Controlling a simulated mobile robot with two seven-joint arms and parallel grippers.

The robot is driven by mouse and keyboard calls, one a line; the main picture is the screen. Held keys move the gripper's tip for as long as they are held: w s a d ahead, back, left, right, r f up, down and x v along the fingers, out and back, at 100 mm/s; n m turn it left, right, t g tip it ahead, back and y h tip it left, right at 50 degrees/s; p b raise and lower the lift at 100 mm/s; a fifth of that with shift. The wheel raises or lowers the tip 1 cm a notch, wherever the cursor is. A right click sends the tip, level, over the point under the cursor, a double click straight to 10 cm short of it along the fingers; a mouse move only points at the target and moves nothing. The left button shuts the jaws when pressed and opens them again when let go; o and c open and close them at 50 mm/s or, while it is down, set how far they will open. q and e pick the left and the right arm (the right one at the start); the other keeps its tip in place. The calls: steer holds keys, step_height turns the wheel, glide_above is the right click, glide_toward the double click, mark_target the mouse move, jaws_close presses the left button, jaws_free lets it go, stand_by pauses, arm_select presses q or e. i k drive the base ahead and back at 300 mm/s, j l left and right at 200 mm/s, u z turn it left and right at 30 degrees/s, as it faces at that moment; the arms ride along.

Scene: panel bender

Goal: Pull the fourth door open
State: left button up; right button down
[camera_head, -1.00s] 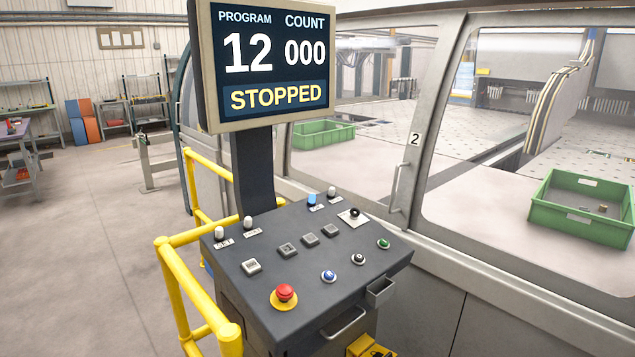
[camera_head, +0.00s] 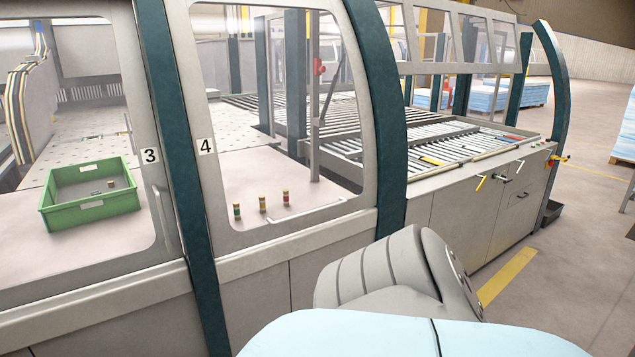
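The fourth door (camera_head: 222,200) is a grey-framed curved window door marked with a "4" label, left of the middle of the head view. It appears shut between two dark teal posts. A thin horizontal bar handle (camera_head: 305,217) shows low on its right part. Through its pane I see several small capped cylinders (camera_head: 262,204) on a pale surface. Part of my own arm shows at the bottom, in front of the lower panels right of this door. Neither of my grippers is in view.
The third door (camera_head: 150,200) stands to the left, with a vertical handle and a green crate (camera_head: 92,198) behind its pane. Open floor lies at the far right.

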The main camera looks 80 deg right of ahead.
mark_target(225, 240)
steer(key=z, duration=2.45)
steer(key=i+j+u, duration=0.15)
steer(key=i, duration=0.85)
